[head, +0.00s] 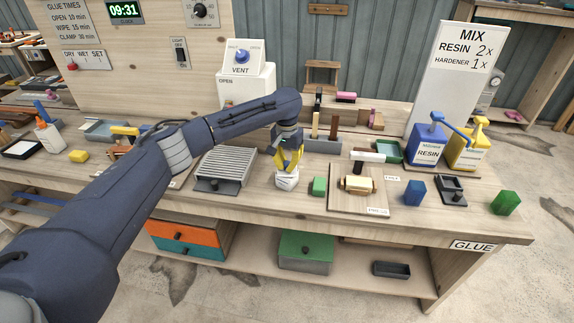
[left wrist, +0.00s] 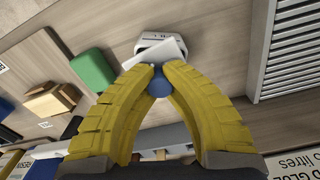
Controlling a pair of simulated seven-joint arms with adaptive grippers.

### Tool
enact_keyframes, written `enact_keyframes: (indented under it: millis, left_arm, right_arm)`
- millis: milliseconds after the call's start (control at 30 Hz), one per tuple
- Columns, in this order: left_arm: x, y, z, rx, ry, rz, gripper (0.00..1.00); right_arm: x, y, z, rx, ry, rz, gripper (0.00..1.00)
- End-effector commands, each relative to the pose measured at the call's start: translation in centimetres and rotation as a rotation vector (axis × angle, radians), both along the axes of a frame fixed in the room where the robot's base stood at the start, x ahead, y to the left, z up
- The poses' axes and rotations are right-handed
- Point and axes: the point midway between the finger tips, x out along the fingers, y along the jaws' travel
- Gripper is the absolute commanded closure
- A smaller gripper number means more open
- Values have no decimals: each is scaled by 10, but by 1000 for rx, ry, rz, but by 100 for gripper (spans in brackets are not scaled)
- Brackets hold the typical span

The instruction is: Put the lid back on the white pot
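The white pot (head: 287,184) stands on the bench near its front edge, left of the green block. It also shows in the left wrist view (left wrist: 152,42), partly hidden. A white lid (left wrist: 148,54) appears at my fingertips, over the pot and seemingly tilted; I cannot tell whether it touches the rim. My left gripper (head: 288,166) points down just above the pot. In the left wrist view its yellow fingers (left wrist: 158,74) close around a round blue knob (left wrist: 158,92), which looks like the lid's. My right gripper is not in view.
A ribbed grey box (head: 222,166) stands left of the pot. A green block (head: 319,186) and a wooden board (head: 346,201) lie to the right. A grey tool holder (head: 322,146) stands behind. The blue resin can (head: 428,152) is farther right.

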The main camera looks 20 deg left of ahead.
Motion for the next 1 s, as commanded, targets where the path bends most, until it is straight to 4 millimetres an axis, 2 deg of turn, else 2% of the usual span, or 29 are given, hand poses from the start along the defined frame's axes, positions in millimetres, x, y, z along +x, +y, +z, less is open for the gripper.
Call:
enact_keyframes:
  millis: [933,967,1000]
  left_arm:
    - [0,0,-2,0,0,1,100]
    - [0,0,-2,0,0,1,89]
    - [0,0,-2,0,0,0,85]
  right_arm:
    - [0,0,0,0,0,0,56]
    - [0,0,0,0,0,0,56]
    - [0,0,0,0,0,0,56]
